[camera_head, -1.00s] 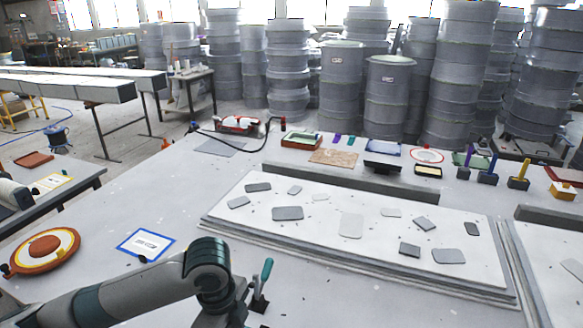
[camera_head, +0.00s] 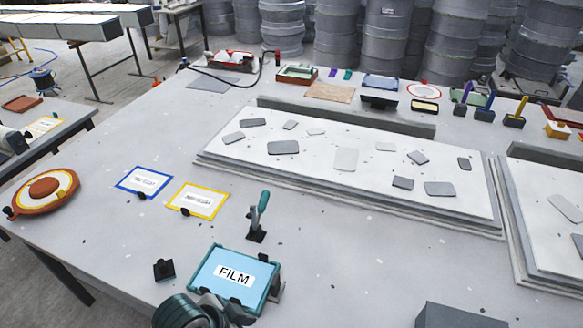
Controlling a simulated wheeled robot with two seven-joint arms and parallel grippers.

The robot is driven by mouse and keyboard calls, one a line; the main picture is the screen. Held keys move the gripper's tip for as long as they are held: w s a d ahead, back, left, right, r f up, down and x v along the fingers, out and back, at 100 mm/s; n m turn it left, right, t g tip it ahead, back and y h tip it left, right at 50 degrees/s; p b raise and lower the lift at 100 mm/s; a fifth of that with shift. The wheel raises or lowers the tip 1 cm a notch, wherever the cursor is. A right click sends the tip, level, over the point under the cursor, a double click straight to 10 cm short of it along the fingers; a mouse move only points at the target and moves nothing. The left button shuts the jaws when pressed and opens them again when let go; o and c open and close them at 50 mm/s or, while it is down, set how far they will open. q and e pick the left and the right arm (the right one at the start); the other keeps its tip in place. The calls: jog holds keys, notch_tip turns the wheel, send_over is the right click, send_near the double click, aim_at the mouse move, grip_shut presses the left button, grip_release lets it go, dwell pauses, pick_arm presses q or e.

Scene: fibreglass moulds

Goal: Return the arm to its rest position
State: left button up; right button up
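Part of my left arm, a rounded teal and grey joint, shows at the bottom edge, left of centre. It overlaps the lower left of a teal-framed panel (camera_head: 233,274) labelled FILM. My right arm and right gripper are out of view.
A teal-handled tool (camera_head: 259,215) stands upright behind the FILM panel. A small black block (camera_head: 163,269), a yellow-framed card (camera_head: 198,200), a blue-framed card (camera_head: 144,181) and a round orange mould (camera_head: 44,190) lie left. A white board (camera_head: 345,190) with grey patches lies beyond.

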pick_arm(q)
jog(key=s+a+f+n+y, duration=0.2)
jog(key=s+a+f+n, duration=0.15)
jog(key=s+a, duration=0.3)
jog(key=s+a+f+n+y, duration=0.2)
jog(key=s+a+f+n, duration=0.1)
jog(key=s+a+n, duration=0.4)
notch_tip(320, 180, down, 34)
jog(key=m+g+b, duration=0.1)
jog(key=m+b, duration=0.2)
jog(key=b, duration=0.2)
jog(key=s+a+f+b, duration=0.1)
jog(key=s+f+b, duration=0.1)
jog(key=s+f, duration=0.7)
jog(key=s+a+f+g+b, duration=0.1)
jog(key=s+a+f+b, duration=0.1)
jog(key=s+f, duration=0.7)
notch_tip(320, 180, down, 3)
jog(key=shift+s+a+f+g+y+b, duration=0.15)
jog(key=shift+s+a+g+y+b, duration=0.1)
jog(key=shift+g+y+b, duration=0.1)
